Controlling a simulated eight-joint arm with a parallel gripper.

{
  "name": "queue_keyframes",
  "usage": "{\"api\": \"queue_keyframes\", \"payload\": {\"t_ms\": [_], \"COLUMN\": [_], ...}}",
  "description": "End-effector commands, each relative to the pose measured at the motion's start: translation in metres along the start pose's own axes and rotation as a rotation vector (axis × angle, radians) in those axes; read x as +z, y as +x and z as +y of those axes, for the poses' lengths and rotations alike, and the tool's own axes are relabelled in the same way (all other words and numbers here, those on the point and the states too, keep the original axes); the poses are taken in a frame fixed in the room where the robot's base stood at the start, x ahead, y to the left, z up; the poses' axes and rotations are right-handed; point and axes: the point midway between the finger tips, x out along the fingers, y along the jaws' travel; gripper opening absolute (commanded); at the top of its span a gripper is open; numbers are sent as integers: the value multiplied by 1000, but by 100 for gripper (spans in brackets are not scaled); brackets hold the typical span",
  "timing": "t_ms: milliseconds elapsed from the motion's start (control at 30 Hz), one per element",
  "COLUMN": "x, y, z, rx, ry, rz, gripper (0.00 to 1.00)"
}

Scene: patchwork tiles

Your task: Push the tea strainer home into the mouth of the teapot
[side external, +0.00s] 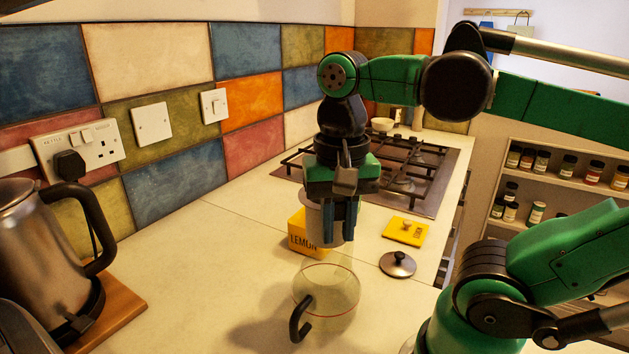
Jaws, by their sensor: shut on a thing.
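The teapot (341,307) is clear glass with a thin red line round it and a black handle (299,322) at the front left. It stands upright on the pale worktop. My gripper (341,228) points down above it, shut on the grey tea strainer (315,214). The fingers hide much of the strainer. The strainer is over the teapot's mouth area. I cannot tell whether its lower end is inside the mouth or just above it.
A yellow lemon box (299,234) stands close behind the strainer. A dark lid (397,264) and a yellow pad (406,231) lie to the right. A kettle (36,262) stands at the left on a wooden board. A hob (385,172) is at the back. Worktop left of the teapot is clear.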

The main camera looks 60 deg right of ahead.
Motion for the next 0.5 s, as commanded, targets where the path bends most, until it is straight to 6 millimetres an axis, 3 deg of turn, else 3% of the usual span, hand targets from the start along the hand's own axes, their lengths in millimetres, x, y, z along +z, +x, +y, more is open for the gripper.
{"api": "queue_keyframes", "payload": {"t_ms": [500], "x": [0], "y": [44], "z": [0], "rx": [0], "ry": [-1], "rz": [0], "gripper": [0]}}
